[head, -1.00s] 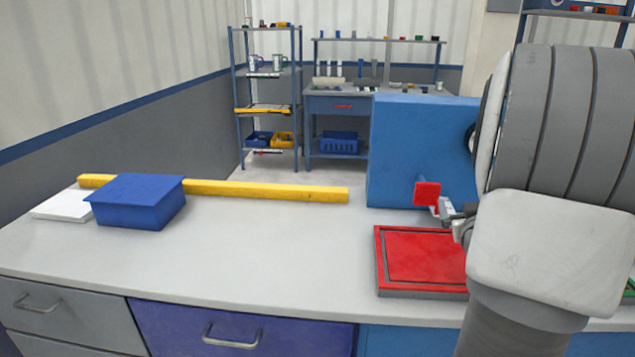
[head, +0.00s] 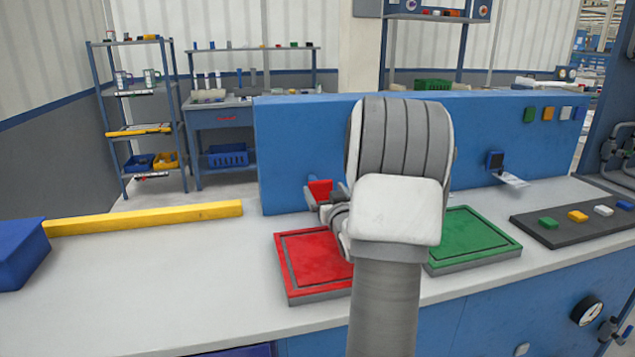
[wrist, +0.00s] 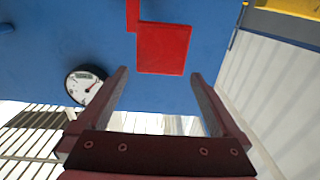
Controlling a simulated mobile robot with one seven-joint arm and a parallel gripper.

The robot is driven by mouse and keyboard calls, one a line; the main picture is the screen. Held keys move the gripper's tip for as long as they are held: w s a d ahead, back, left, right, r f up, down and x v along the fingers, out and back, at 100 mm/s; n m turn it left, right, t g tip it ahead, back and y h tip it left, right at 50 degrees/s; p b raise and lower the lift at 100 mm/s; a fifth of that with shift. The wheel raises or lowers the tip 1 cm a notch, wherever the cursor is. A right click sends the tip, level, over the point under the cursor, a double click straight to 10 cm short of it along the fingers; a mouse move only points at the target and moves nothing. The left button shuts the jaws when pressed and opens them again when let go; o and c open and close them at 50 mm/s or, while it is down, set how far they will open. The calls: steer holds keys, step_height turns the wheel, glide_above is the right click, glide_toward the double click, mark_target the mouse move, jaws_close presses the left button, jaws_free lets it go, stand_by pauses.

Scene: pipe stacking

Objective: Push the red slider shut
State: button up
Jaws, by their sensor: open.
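The red slider (head: 320,188) shows on the front of the blue panel (head: 285,150), left of my arm in the head view. In the wrist view the slider (wrist: 163,48) is a square red block with a narrow red strip above its left edge. My gripper (wrist: 159,74) is open and empty. Its fingertips lie one on each side of the block's lower part in that picture; whether they touch it cannot be told. In the head view my gripper (head: 325,200) is at the slider, partly hidden by my arm.
A red tray (head: 289,297) and a green tray (head: 465,266) lie on the bench below. A round gauge (wrist: 86,84) shows left of my fingers in the wrist view. A yellow bar (head: 145,218) and blue box (head: 20,255) lie left. The bench's left middle is clear.

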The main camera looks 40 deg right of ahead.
mark_target(317, 179)
steer(key=x, duration=0.8)
steer(key=shift+b, duration=0.4)
steer(key=shift+a, duration=0.1)
steer(key=shift+c, duration=0.2)
